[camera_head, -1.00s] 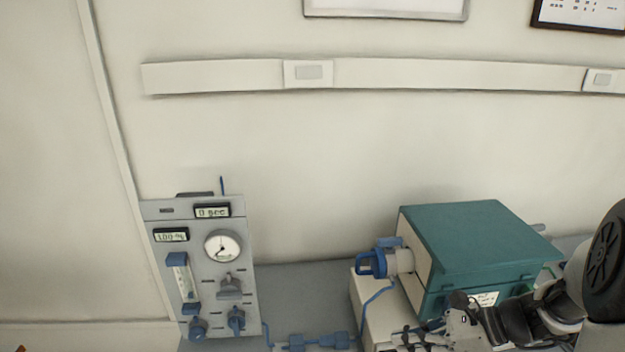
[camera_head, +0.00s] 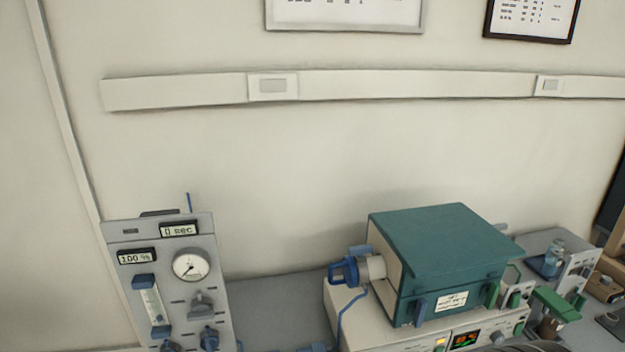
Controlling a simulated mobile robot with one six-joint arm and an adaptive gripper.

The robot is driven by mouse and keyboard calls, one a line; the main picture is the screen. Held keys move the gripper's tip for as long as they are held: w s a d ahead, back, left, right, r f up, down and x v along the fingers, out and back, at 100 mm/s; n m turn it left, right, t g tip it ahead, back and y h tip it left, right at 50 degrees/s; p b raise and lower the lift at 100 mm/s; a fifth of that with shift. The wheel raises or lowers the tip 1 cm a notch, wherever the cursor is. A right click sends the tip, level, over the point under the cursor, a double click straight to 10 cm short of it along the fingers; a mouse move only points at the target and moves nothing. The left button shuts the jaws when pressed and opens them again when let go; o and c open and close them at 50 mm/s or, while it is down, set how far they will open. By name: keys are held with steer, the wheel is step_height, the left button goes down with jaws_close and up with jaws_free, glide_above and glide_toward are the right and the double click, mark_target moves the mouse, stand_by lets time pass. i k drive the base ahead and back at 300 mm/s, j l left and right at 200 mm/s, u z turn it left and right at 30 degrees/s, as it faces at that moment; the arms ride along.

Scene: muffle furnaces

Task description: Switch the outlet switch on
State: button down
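A pale horizontal rail (camera_head: 400,85) runs along the wall and carries two white plates with grey rectangular centres. The left plate (camera_head: 272,86) is above the gap between the gauge panel and the furnace. The right plate (camera_head: 549,85) is near the right end. Either may be the outlet switch; I cannot tell which, nor its on or off position. My gripper is not in view. Only a dark curved edge, perhaps of my arm, shows at the bottom.
A teal furnace (camera_head: 445,238) stands on a pale control unit (camera_head: 352,322) with lit displays. A grey gauge panel (camera_head: 215,290) stands at left. Small glassware (camera_head: 553,259) and green-handled items (camera_head: 556,304) are at right. The wall below the rail is clear.

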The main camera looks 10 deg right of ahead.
mark_target(518, 327)
steer(key=z, duration=1.3)
steer(key=i+z, duration=0.3)
steer(key=i, duration=0.75)
